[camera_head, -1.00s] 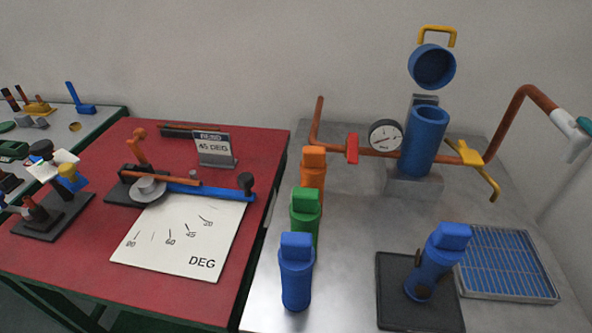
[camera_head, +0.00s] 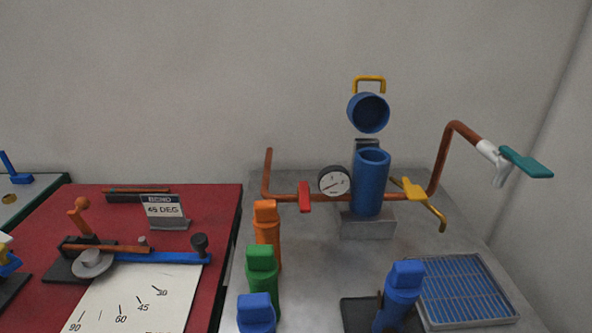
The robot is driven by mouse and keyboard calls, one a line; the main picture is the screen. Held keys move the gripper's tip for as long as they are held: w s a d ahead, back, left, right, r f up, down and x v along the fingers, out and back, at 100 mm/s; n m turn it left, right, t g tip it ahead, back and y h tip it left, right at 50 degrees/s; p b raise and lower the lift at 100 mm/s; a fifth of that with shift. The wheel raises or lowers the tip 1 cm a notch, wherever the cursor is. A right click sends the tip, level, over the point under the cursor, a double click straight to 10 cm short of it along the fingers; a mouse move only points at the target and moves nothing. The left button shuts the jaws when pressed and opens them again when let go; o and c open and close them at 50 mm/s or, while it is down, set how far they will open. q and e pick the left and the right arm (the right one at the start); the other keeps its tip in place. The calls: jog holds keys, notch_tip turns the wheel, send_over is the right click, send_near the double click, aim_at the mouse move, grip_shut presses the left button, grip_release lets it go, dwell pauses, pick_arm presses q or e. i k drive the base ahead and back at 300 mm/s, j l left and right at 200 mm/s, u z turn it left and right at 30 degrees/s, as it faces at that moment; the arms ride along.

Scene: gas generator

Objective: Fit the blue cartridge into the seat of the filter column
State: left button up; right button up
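The filter column (camera_head: 370,185) is an upright blue cylinder on a grey block. Its top is open, and the inside of its seat is too dark to read. Its blue round cap (camera_head: 368,113), with a yellow handle, is swung up above and behind it. One blue cartridge (camera_head: 257,315) stands at the front of the grey bench, cut off by the lower edge of the picture. Another blue cartridge (camera_head: 401,292) leans on a black tray (camera_head: 358,315) at the front right, its lower part partly out of view. Neither gripper is in view.
Green (camera_head: 262,283) and orange (camera_head: 267,235) cartridges stand behind the front blue one. A copper pipe with a gauge (camera_head: 334,181), red handle (camera_head: 304,196) and yellow handle (camera_head: 413,190) crosses the column. A grated tray (camera_head: 463,290) lies right. A red table (camera_head: 50,215) is left.

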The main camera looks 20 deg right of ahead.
aim_at(361, 208)
jog(key=i+j+z, duration=0.2)
jog(key=j+z, duration=0.25)
jog(key=i+j+z, duration=0.15)
jog(key=j+z, duration=0.25)
jog(key=i+j+z, duration=0.1)
jog(key=j+z, duration=0.75)
jog(key=j, duration=0.1)
